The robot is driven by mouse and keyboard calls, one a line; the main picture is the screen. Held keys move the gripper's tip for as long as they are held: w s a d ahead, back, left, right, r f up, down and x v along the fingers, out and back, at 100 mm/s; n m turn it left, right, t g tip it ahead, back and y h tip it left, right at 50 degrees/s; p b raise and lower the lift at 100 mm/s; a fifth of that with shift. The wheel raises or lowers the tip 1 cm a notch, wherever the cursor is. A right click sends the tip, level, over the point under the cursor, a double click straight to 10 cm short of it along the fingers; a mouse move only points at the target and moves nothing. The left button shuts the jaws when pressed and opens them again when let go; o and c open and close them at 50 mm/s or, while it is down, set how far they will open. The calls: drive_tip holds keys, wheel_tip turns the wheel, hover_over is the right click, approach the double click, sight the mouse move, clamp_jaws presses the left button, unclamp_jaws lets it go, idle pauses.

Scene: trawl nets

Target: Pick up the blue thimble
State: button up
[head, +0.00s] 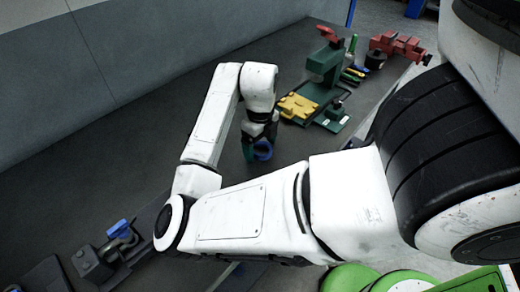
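The blue thimble (263,150), a small ring-like piece, shows right at the tip of my gripper (258,140), above or on the dark bench top. My gripper is dark, points down and is small in the view. A teal-green piece (247,149) shows just left of the blue thimble, against the gripper's tip; I cannot tell whether it is a separate thing. I cannot tell whether the fingers are around the thimble, touching it or only in front of it. The upper part of the thimble is partly hidden by the gripper.
A green press (324,64) with a red handle stands behind on the right, beside a yellow block (298,107). A red vise (398,47) is at the far right. A dark device with a blue handle (119,229) is at the lower left.

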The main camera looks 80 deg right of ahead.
drive_tip(key=c, duration=1.1)
drive_tip(key=shift+r, duration=0.1)
